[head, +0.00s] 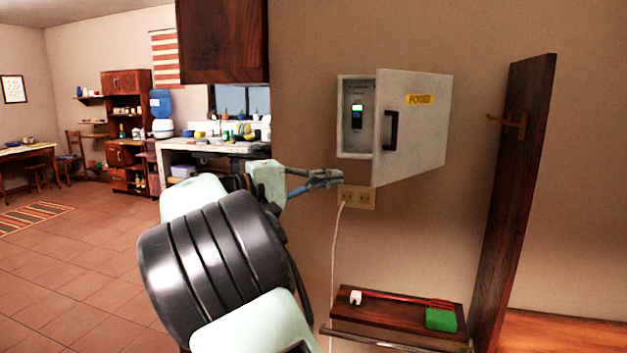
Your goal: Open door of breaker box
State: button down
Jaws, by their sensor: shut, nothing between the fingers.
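The breaker box (356,146) is a light grey box on the wall, right of centre in the head view. Its door (425,130) stands partly open, hinged on the right and swung out from the wall. A yellow label and a dark handle (391,130) show on the door's face. Inside the box, a switch with a green light (357,108) shows through the gap. My gripper (341,178) is shut and empty, just below the lower left corner of the box. It appears apart from the door and handle.
A wall outlet (357,197) with a white cord sits just below the box. A small wooden shelf (385,308) with a green block (441,319) is lower down. A tall wooden board (515,200) with a hook stands right of the door. Open floor lies at left.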

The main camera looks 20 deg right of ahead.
jog(key=shift+s+d, duration=0.5)
jog(key=shift+d, duration=0.3)
jog(key=shift+s+d, duration=0.55)
jog(key=shift+d, duration=0.3)
jog(key=shift+s+d, duration=0.5)
jog(key=shift+d, duration=0.3)
jog(key=shift+d, duration=0.1)
